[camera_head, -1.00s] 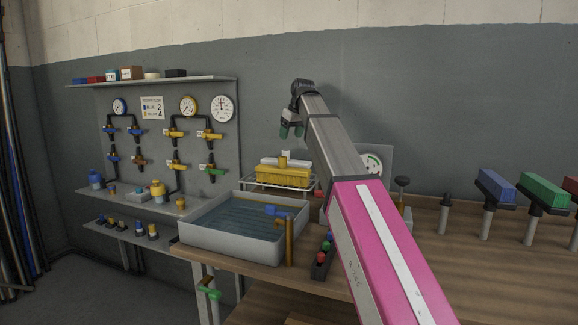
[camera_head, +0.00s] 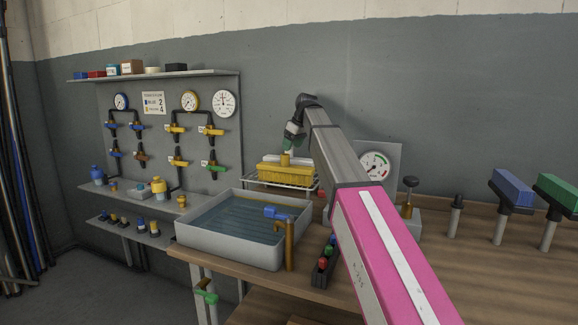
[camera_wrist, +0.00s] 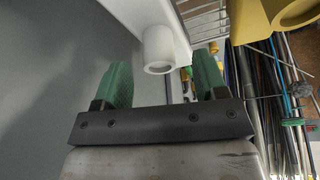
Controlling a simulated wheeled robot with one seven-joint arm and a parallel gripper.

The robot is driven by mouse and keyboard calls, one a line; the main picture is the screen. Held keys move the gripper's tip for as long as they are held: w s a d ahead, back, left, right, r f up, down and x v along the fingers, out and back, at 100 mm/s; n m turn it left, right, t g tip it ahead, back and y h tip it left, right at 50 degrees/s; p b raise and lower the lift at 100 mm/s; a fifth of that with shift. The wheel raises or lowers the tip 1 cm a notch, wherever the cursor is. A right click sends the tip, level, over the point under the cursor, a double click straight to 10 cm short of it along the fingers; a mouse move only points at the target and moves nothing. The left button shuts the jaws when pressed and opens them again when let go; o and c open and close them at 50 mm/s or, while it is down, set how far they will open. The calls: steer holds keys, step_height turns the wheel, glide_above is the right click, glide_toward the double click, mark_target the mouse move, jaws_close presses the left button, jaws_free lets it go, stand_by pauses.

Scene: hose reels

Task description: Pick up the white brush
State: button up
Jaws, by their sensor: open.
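The white brush (camera_head: 272,158) sits on the wire rack behind the yellow brush (camera_head: 285,175). Its lower part is hidden by the yellow brush. In the wrist view the white brush (camera_wrist: 145,14) shows as a white block with a short round handle. The yellow brush (camera_wrist: 285,12) is to its right. My gripper (camera_head: 291,141) is just above the brushes in the head view. In the wrist view my gripper (camera_wrist: 162,78) has its green fingers apart, with the white handle in the gap between them in the picture. I cannot tell whether they touch it.
The wire rack (camera_head: 262,183) stands close to the wall, behind the grey water basin (camera_head: 190,243). A gauge panel (camera_head: 391,158) is right of the rack, beside my arm. An orange post with a blue tap (camera_head: 291,245) stands at the basin's front right corner.

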steer(key=x, duration=0.4)
steer(key=shift+w, duration=0.2)
steer(key=shift+a+r, duration=0.1)
steer(key=c, duration=1.1)
